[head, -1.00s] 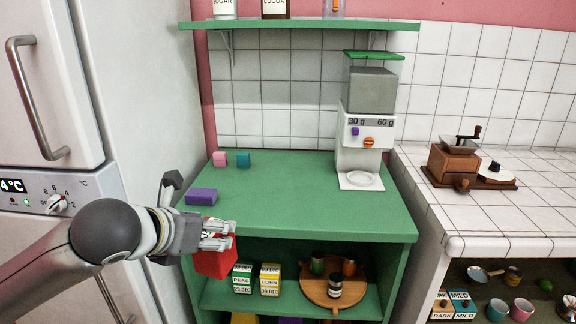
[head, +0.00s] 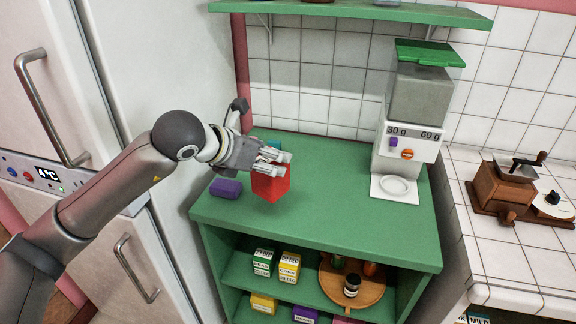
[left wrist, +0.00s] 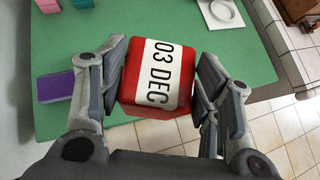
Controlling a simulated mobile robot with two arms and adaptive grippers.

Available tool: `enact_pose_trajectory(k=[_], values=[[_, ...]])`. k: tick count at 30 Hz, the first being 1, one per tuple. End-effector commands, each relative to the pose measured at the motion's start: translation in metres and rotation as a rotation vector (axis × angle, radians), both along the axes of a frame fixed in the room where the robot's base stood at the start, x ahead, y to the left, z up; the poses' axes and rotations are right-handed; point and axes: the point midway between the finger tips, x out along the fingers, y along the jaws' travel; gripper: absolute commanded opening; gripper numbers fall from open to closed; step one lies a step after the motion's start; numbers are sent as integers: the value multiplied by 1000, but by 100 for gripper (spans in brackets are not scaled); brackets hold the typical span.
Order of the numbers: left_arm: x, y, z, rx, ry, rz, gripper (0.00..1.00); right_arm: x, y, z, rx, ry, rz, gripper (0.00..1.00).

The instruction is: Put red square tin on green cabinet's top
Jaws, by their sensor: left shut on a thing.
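The red square tin (head: 271,184) is held in my left gripper (head: 272,164), over the front part of the green cabinet's top (head: 330,215). In the left wrist view the tin (left wrist: 157,75) sits between both fingers (left wrist: 157,85), with a white label reading "03 DEC" facing the camera. The cabinet top (left wrist: 160,20) shows behind it. A shadow lies on the top below the tin, but I cannot tell for certain whether the tin touches it. My right gripper is not in view.
A purple block (head: 226,188) lies left of the tin, and a teal block (head: 273,144) is partly hidden behind my gripper. A dispenser (head: 410,120) stands at the back right. The middle of the top is clear. Cartons (head: 288,267) and a round wooden tray (head: 368,292) are on the shelf below.

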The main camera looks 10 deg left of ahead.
Motion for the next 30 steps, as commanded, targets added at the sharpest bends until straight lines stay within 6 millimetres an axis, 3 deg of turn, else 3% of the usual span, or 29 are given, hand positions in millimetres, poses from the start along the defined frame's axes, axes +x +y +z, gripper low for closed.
enact_pose_trajectory(k=[6,12,23,30], values=[[50,13,-18,-3,0,3,2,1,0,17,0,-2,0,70],[79,22,-56,-2,0,1,2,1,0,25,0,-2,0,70],[99,27,-81,-1,-3,1,2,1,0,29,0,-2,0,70],[98,27,-110,0,-5,0,2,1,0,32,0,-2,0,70]])
